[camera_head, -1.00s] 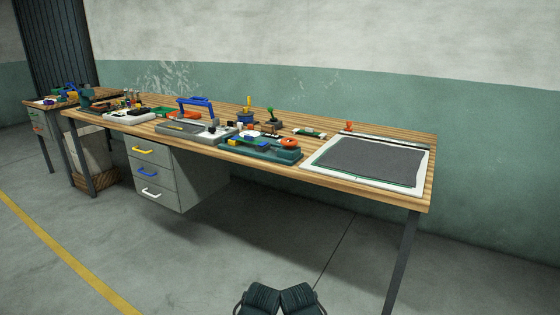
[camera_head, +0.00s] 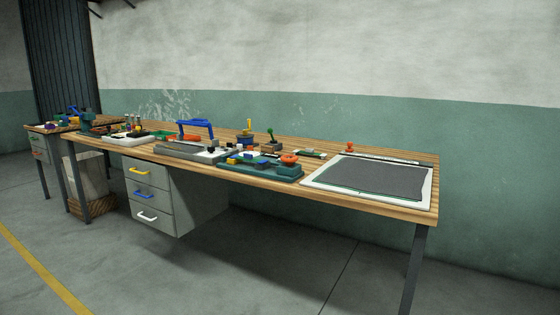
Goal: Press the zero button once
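No zero button can be made out in the head view; the devices on the long wooden workbench (camera_head: 268,184) are too small to read. A grey machine with a blue handle (camera_head: 195,124) stands left of the bench's middle. A teal tray (camera_head: 272,171) with small coloured parts and an orange round piece (camera_head: 289,158) lies right of it. A white-framed board with a dark grey sheet (camera_head: 377,178) lies at the bench's right end. Neither of my grippers is in view.
A drawer unit (camera_head: 149,195) with yellow, blue and white handles hangs under the bench. A second table (camera_head: 45,131) stands at the far left. A wicker basket (camera_head: 95,206) is on the floor. The floor in front (camera_head: 230,285) is clear.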

